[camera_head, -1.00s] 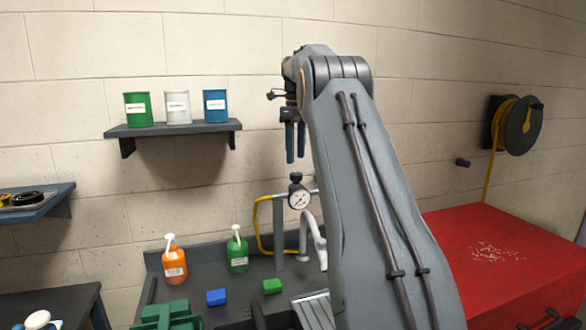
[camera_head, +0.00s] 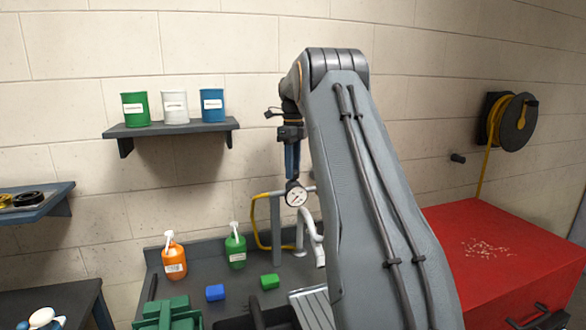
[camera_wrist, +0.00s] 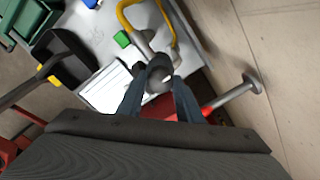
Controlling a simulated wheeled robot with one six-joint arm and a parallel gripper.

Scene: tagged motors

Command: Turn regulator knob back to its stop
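The regulator's round white gauge (camera_head: 296,196) stands on the bench's pipework in the head view. Its dark knob (camera_wrist: 158,72) shows in the wrist view, between my fingertips. In the head view the knob is largely hidden by my fingers. My gripper (camera_head: 292,178) points straight down and has its tips at knob height, just above the gauge. In the wrist view the two blue-grey fingers of my gripper (camera_wrist: 158,84) are spread, one on each side of the knob. A narrow gap seems to remain beside it; contact is hard to judge.
A yellow hose (camera_head: 256,222) and a grey pipe (camera_head: 309,225) stand close to the regulator. Orange (camera_head: 174,262) and green (camera_head: 235,250) bottles, a blue block (camera_head: 215,293) and a green block (camera_head: 270,281) are on the bench. A red cabinet (camera_head: 500,250) stands right.

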